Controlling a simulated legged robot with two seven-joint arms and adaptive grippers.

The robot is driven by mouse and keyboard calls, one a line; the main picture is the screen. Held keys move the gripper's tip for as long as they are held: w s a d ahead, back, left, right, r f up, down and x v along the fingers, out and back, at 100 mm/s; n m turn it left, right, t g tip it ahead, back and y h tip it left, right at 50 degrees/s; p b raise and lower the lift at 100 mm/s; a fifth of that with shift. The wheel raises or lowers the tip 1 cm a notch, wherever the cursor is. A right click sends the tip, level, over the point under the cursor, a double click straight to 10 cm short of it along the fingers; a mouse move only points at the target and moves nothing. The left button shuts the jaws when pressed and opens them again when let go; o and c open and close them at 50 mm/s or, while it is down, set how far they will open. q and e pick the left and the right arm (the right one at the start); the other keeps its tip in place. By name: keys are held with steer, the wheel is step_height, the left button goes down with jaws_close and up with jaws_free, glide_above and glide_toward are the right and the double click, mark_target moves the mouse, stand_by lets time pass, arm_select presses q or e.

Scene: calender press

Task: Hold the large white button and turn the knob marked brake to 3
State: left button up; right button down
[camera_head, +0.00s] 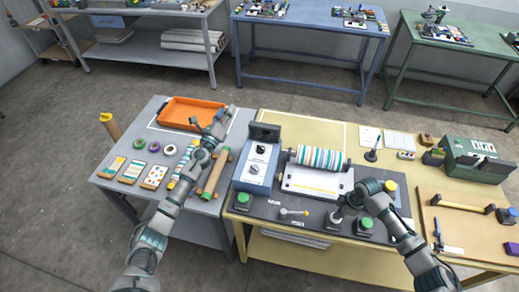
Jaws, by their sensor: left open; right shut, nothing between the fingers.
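The calender press has a striped roller (320,158) above a white bed (315,183). A blue-and-white control box (257,166) with small dark knobs stands left of the roller; its markings are too small to read. My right gripper (338,213) is shut and empty, pointing down over a pale button base (332,222) at the front of the press. It hides the top of that base, so I cannot tell whether it touches or presses the button. My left gripper (222,120) is open, near the right edge of the orange tray, left of the control box and apart from it.
Green buttons (242,201) (366,223) and a small lever (294,212) sit on the dark front plate. The orange tray (188,106), rolls (216,174) and pattern cards (133,171) lie on the left table. A wooden board (470,228) lies at right.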

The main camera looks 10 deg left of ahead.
arm_select(q)
steer(key=s+d+f+m+g+h, duration=0.45)
steer(key=d+f+m, duration=0.25)
steer(key=f+m, duration=0.2)
steer(key=m+g, duration=0.3)
steer(key=g, duration=0.1)
glide_toward(260, 149)
steer(key=shift+s+a+r+y, duration=0.1)
steer(key=shift+s+r+y, duration=0.35)
steer(key=shift+s+r, duration=0.65)
steer(key=shift+w+f, duration=0.15)
steer(key=shift+f, duration=0.05)
steer(key=x, duration=1.1)
steer(key=shift+w+f, duration=0.2)
steer(key=c, duration=1.1)
steer(key=shift+f+y, duration=0.1)
steer(key=shift+y, duration=0.2)
steer(key=shift+c, duration=0.2)
